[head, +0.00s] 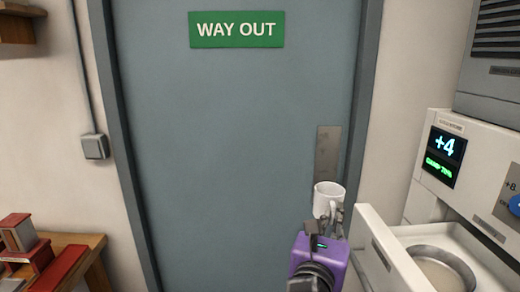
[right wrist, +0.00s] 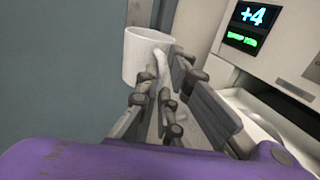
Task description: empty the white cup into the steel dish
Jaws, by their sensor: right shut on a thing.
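The white cup (head: 326,196) is upright in front of the grey door, held up in the air. It also shows in the right wrist view (right wrist: 145,58), with its handle between the fingers. My right gripper (head: 334,221) is shut on the cup's handle; its purple body is below the cup. The cup's contents cannot be made out. The steel dish (head: 442,268) sits in the open white drawer of the machine, to the right of and below the cup. Its near edge is cut by the frame. My left gripper is out of view.
The drawer's raised front panel (head: 392,258) stands between the gripper and the dish. The white machine (head: 465,165) with a lit "+4" display rises behind the drawer. A grey door (head: 230,150) with a green sign is behind. A wooden shelf with red boxes (head: 50,262) is at lower left.

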